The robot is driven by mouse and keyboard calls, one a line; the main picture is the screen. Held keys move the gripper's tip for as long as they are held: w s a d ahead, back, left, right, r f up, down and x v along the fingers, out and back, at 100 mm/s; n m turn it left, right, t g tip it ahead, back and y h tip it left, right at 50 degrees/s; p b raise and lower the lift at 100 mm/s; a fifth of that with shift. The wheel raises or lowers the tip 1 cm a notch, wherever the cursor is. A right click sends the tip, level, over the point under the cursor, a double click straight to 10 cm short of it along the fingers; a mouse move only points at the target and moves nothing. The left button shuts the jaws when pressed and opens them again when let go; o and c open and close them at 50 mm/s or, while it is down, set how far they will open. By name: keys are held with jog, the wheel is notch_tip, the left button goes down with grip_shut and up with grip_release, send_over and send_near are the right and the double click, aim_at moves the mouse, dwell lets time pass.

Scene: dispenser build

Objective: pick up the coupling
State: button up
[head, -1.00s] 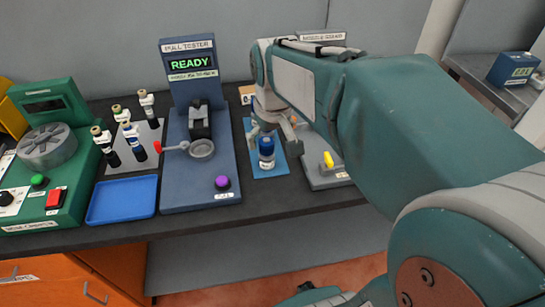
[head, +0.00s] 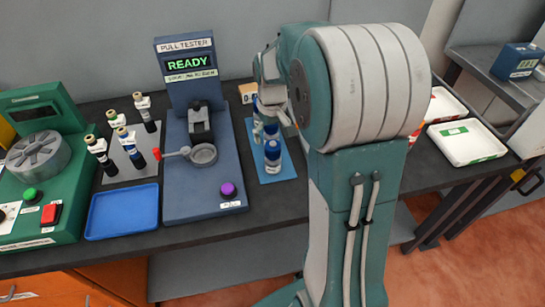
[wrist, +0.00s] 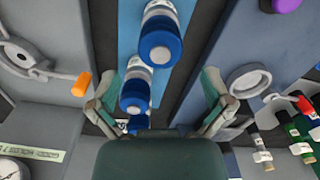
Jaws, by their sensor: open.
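I take the coupling to be one of the blue-and-white cylinders on the narrow blue mat (head: 282,170). In the head view the front cylinder (head: 272,153) stands upright, with another (head: 270,127) just behind it. The wrist view shows the front one (wrist: 160,38), a second (wrist: 135,95) and part of a third (wrist: 137,124) in a row. My gripper (wrist: 165,85) is open and empty, its fingers spread to either side of the row. The second cylinder lies between them in the picture; I cannot tell the height gap. In the head view my arm partly hides the gripper (head: 272,98).
The pull tester (head: 205,185), reading READY, stands left of the mat, its red-tipped lever (head: 156,155) pointing left. A blue tray (head: 122,222), a rack of bottles (head: 128,165) and a green machine (head: 65,215) are further left. White trays (head: 470,155) lie at right.

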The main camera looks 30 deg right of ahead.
aim_at(273, 143)
jog(key=f, duration=0.4)
jog(key=shift+s+f, duration=0.25)
jog(key=shift+f, duration=0.15)
grip_shut()
